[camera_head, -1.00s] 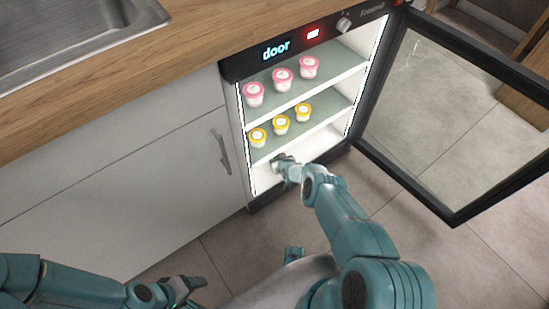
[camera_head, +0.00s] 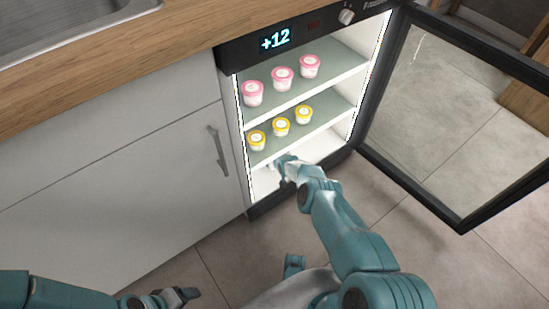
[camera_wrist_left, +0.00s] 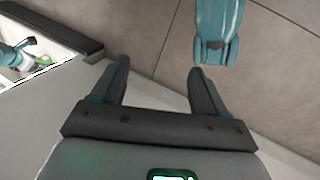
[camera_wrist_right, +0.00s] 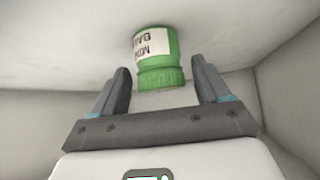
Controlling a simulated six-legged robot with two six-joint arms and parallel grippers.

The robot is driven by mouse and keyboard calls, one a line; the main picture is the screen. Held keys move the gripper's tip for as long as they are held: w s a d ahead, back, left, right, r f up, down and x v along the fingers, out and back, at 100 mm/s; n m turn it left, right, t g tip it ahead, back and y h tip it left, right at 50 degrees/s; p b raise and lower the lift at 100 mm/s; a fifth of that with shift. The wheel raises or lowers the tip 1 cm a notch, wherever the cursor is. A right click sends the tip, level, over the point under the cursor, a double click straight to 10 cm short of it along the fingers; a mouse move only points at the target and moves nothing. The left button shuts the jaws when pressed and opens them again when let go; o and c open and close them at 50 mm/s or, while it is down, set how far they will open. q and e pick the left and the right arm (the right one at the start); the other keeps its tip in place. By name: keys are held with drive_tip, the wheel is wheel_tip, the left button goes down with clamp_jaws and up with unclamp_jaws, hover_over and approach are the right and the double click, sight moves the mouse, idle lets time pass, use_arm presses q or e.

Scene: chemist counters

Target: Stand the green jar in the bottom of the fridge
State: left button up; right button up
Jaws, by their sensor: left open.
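The green jar (camera_wrist_right: 155,52), with a white label and ribbed green lid, shows in the right wrist view against the white fridge (camera_head: 262,186) bottom, its lid toward my gripper. My right gripper (camera_wrist_right: 160,68) is open, with gaps between its fingers and the lid. In the head view my right gripper (camera_head: 282,163) reaches into the bottom space under the lower shelf, and the jar is hidden there. A small green patch, probably the jar (camera_wrist_left: 42,62), shows in the left wrist view. My left gripper (camera_wrist_left: 155,78) is open and empty, low by the cabinet.
Pink-lidded cups (camera_head: 282,78) stand on the upper shelf and yellow-lidded cups (camera_head: 280,127) on the lower shelf, just above my right gripper. The glass fridge door (camera_head: 455,120) stands wide open to the right. A white cabinet (camera_head: 110,190) is left; tiled floor is clear in front.

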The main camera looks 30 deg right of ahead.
drive_tip(key=shift+r, duration=0.1)
drive_tip(key=p+v, duration=0.7)
drive_tip(key=p, duration=0.4)
drive_tip(key=shift+s, duration=0.2)
